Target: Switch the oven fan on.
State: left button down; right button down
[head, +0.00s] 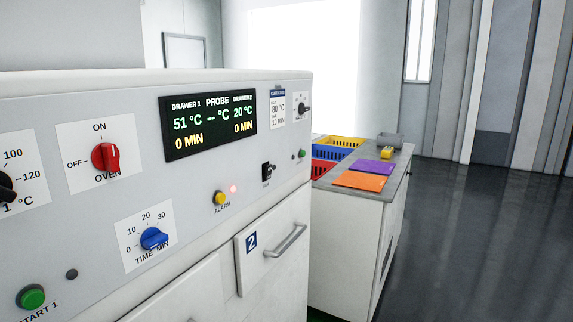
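The oven (225,190) fills the left and middle of the head view, its light grey front panel seen at a slant. A small black switch (268,170) sits on the panel below and right of the display, with a small label under it that is too small to read surely; it may be the fan switch. I cannot tell which position its lever is in. A red knob (106,156) marked OVEN, with ON above and OFF at its left, is at the left. Neither of my grippers is in view.
A lit display (208,124) shows drawer readings. A blue time knob (154,238), yellow alarm button (219,198) and green start button (32,297) are nearby. Drawer 2's handle (286,241) sticks out below. A side counter (384,194) holds coloured crates and mats; the floor at right is clear.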

aim_at(267, 171)
jog(key=i+l, duration=0.55)
jog(key=i, duration=0.2)
jog(key=i+l+u, duration=0.15)
jog(key=i+l, duration=0.4)
jog(key=i, duration=0.15)
